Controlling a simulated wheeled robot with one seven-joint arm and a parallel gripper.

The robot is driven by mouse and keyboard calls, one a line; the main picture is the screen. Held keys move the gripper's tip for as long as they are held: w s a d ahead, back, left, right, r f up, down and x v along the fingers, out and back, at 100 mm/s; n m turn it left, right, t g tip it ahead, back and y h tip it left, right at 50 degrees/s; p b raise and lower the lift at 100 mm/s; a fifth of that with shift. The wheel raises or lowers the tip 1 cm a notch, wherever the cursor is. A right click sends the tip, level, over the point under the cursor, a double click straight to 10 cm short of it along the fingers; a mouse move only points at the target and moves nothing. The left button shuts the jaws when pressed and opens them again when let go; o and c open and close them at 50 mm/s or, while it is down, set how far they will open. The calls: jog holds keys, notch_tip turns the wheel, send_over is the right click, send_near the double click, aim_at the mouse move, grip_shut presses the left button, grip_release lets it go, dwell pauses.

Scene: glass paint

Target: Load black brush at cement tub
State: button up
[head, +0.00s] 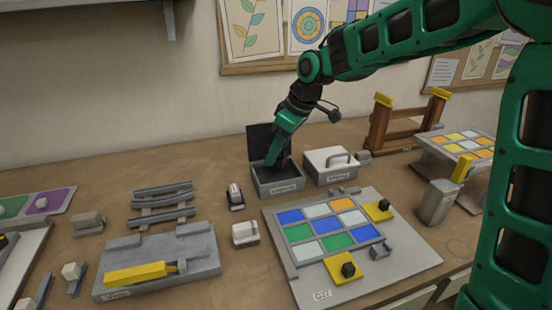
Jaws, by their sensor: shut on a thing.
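A small grey tub (278,187) with a label on its front stands at the back middle of the table, its dark lid (259,142) raised behind it. The label is too small to read; it appears to be the cement tub. My gripper (272,163) points down into the tub's open top, its fingers at or just below rim height. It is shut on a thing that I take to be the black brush. The brush is small and dark against the tub's dark inside, so I cannot make out its tip or whether it touches the cement.
A second, lidded grey tub (330,167) with a handle stands close on the right. A panel board (410,255) with coloured glass panes lies in front. A wooden rack (402,128) is at the back right. A grey tray (200,262) with a yellow-handled tool lies front left.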

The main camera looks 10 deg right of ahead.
jog(key=shift+r, duration=1.6)
jog(key=shift+s, duration=0.1)
